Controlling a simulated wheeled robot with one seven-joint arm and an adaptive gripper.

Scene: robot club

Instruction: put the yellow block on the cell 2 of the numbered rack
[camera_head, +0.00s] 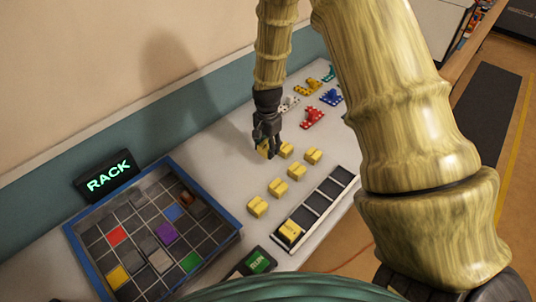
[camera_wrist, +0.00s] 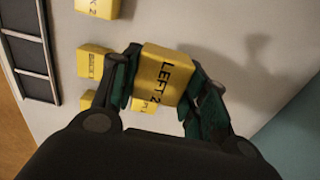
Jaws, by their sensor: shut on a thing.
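My gripper (camera_head: 267,146) is shut on a yellow block (camera_wrist: 167,75) marked "LEFT 2". In the head view that block (camera_head: 263,151) is mostly hidden by the fingers. In the wrist view it looks larger and nearer than the other blocks; its height above the table is hard to tell. A black rack strip (camera_head: 305,212) with a row of cells lies to the right and nearer. One yellow block (camera_head: 291,231) sits in its nearest cell; the other cells look empty. No cell numbers are readable. The rack strip also shows in the wrist view (camera_wrist: 31,37).
Several loose yellow blocks (camera_head: 277,187) stand between my gripper and the strip. A blue-edged grid tray (camera_head: 77,240) with coloured tiles is at left, beside a "RACK" sign (camera_head: 108,176). A green "RUN" button (camera_head: 258,261) is near the front. Coloured parts (camera_head: 312,118) lie behind.

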